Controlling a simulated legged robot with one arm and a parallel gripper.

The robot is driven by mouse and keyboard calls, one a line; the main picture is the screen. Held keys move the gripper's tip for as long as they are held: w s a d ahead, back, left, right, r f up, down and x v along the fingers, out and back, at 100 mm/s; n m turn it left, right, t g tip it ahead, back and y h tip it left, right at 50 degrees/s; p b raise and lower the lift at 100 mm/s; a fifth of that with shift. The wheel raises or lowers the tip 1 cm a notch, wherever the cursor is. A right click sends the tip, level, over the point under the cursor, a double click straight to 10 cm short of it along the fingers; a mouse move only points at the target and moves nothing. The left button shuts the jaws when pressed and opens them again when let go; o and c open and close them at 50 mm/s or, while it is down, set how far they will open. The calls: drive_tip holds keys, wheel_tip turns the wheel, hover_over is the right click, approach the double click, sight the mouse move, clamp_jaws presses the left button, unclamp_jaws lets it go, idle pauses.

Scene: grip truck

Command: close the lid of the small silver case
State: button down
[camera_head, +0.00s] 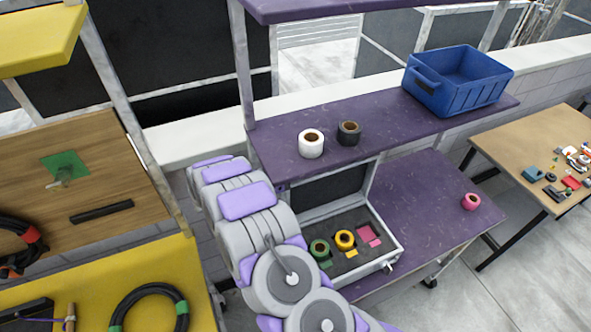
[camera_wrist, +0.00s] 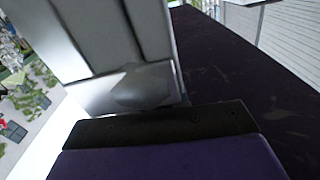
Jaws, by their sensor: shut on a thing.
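The small silver case (camera_head: 395,253) stands on the purple bench with its lid (camera_head: 332,190) raised, the dark inner face toward me. Inside lie a green tape roll (camera_head: 320,249), a yellow tape roll (camera_head: 345,239) and pink pieces (camera_head: 369,235) in dark foam. My grey and purple arm passes along the left of the case and covers part of it. My gripper is hidden in the head view. In the wrist view my gripper (camera_wrist: 160,112) shows as a black pad with a purple body. It is shut on a grey metal panel (camera_wrist: 95,40), which looks like the lid.
A purple shelf above the case holds a white tape roll (camera_head: 311,144), a black tape roll (camera_head: 349,133) and a blue crate (camera_head: 458,80). A pink tape roll (camera_head: 471,202) lies on the clear bench to the right. A yellow workbench (camera_head: 165,262) stands left.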

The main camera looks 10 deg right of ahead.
drive_tip(key=shift+d+f, duration=0.1)
drive_tip(key=shift+d, duration=0.15)
drive_tip(key=c, duration=1.5)
unclamp_jaws()
drive_tip(key=shift+d, duration=0.15)
drive_tip(key=o, duration=0.4)
drive_tip(key=shift+d, duration=0.55)
drive_tip(key=shift+s+a+b, duration=0.4)
drive_tip(key=shift+s+a, duration=0.15)
drive_tip(key=shift+a, duration=2.3)
drive_tip(key=shift+s+a+b, duration=0.35)
drive_tip(key=shift+s+a, duration=0.15)
drive_tip(key=shift+a, duration=2.4)
drive_tip(key=shift+s+a+b, duration=0.4)
drive_tip(key=shift+s+a, duration=0.15)
drive_tip(key=shift+a, duration=2.3)
